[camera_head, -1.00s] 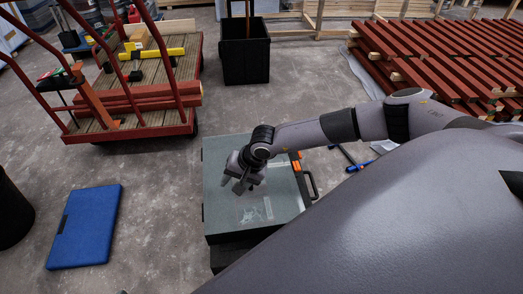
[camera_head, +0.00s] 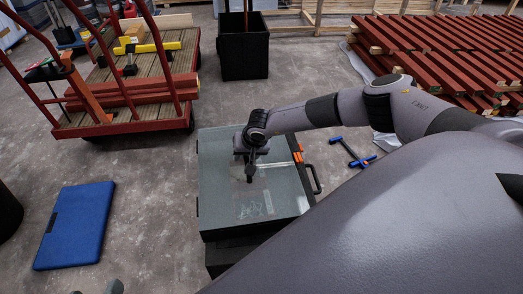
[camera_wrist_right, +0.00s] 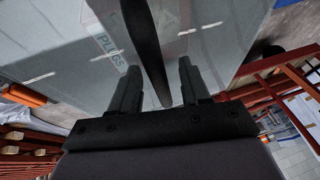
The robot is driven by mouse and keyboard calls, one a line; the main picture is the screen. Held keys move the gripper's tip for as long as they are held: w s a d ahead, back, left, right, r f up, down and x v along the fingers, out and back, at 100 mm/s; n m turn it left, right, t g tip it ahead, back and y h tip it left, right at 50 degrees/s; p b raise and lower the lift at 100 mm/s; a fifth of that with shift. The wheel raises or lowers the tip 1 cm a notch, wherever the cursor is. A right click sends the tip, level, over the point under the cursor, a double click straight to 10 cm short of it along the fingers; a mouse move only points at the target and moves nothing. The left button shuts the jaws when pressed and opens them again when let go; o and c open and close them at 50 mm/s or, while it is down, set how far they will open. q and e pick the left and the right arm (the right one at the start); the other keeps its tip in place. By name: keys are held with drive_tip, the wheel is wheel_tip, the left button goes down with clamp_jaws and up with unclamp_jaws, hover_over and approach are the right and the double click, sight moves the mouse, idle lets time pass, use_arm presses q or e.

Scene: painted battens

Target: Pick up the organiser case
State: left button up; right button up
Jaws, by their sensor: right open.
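The organiser case (camera_head: 222,180) lies flat, with a grey see-through lid, orange latches and a black handle on its right side. It rests on a dark block or stand below it. My right gripper (camera_head: 250,178) points down over the lid's middle. In the right wrist view, the open fingers of my right gripper (camera_wrist_right: 160,88) stand apart over the case lid (camera_wrist_right: 215,50), which bears a label with lettering. A dark bar shows between the fingers; I cannot tell what it is or whether they touch it. A small grey part, probably my left gripper (camera_head: 112,286), shows at the bottom edge.
A blue case (camera_head: 78,225) lies on the floor at left. A red-railed cart (camera_head: 125,115) with battens stands behind it. A black bin (camera_head: 243,55) is at the back, red battens (camera_head: 450,50) at right. A blue-ended tool (camera_head: 352,155) lies beyond the handle.

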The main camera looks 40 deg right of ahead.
clamp_jaws()
idle(1.4)
drive_tip(key=shift+w+r, duration=0.1)
drive_tip(key=shift+r, duration=0.05)
